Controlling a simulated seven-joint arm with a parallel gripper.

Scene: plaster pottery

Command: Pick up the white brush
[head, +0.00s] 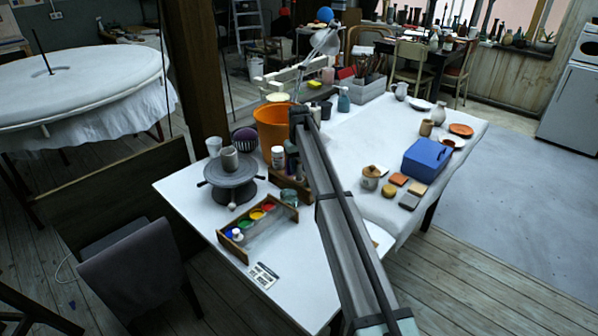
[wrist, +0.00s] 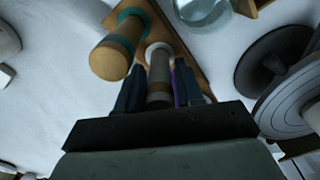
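My gripper (wrist: 159,92) shows in the wrist view, with one dark blue finger on each side of a grey banded cylinder with a pale round end (wrist: 158,50). This cylinder may be the white brush, but I cannot tell for sure. The fingers lie very close along its sides. Whether they press on it is not clear. It is over or in a wooden tray (wrist: 187,50). In the head view my arm covers part of this area, and I cannot make out the fingers or the brush there.
A tan cylinder with a teal band (wrist: 112,58) lies close left of the fingers. A glass jar (wrist: 203,10) and a dark turntable (wrist: 270,60) are to the right. In the head view, a white bottle (head: 278,156), orange bucket (head: 272,125) and paint tray (head: 258,230) crowd the table.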

